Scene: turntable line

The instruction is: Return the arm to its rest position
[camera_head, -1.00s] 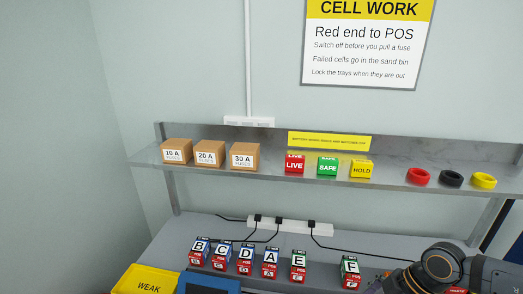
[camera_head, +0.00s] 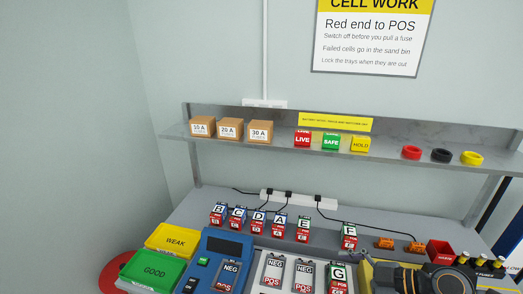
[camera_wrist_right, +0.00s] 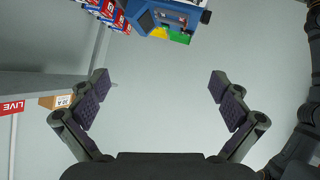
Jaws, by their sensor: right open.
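Nothing is held. My left gripper is in neither view.
The shelf (camera_head: 285,144) carries fuse boxes, signs and rings. Below stand lettered cells (camera_head: 258,222), a yellow WEAK tray (camera_head: 173,239), a green GOOD tray (camera_head: 154,272) and a blue tester (camera_head: 228,246). A red box (camera_head: 440,252) sits near my right arm.

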